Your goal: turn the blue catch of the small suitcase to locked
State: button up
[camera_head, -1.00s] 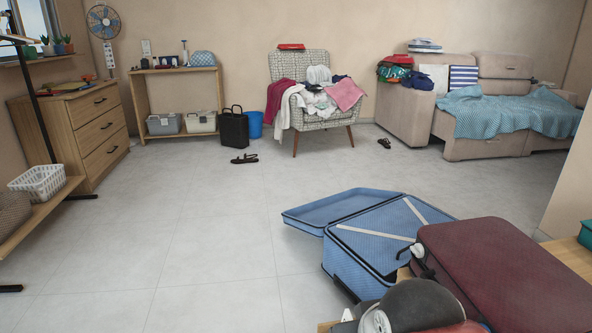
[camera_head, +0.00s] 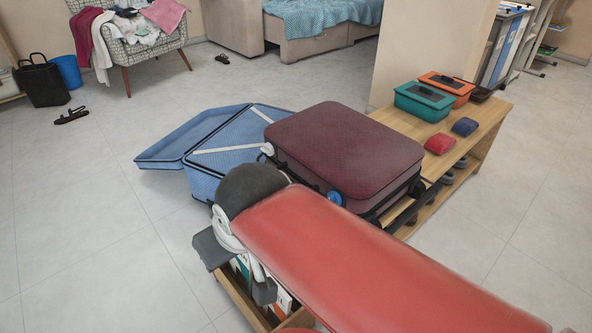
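The maroon suitcase (camera_head: 345,150) lies flat and closed on a low wooden bench (camera_head: 480,125). Its blue catch (camera_head: 334,198) is a small round knob on the near side, just past the edge of my red arm. How the catch is turned is too small to tell. A pale catch (camera_head: 267,149) shows at the suitcase's left corner. My gripper (camera_head: 238,270) hangs at the lower left, its two grey fingers apart with nothing seen between them. It is left of and nearer than the blue catch, and apart from the suitcase.
An open blue suitcase (camera_head: 225,155) lies left of the maroon one. Teal (camera_head: 422,102) and orange (camera_head: 447,88) boxes and small red and blue items sit on the bench's right end. Books (camera_head: 283,300) stand below my gripper.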

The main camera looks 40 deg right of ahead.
aim_at(333, 195)
jog(key=k+z, duration=0.15)
jog(key=z, duration=0.2)
jog(key=k+l+z, duration=0.1)
jog(key=z, duration=0.2)
jog(key=k+l+z, duration=0.1)
jog(key=z, duration=0.25)
jog(key=l+u, duration=0.2)
jog(key=u, duration=0.3)
jog(key=l+u, duration=0.15)
jog(key=u, duration=0.3)
jog(key=k+l+u, duration=0.1)
jog(key=u, duration=0.4)
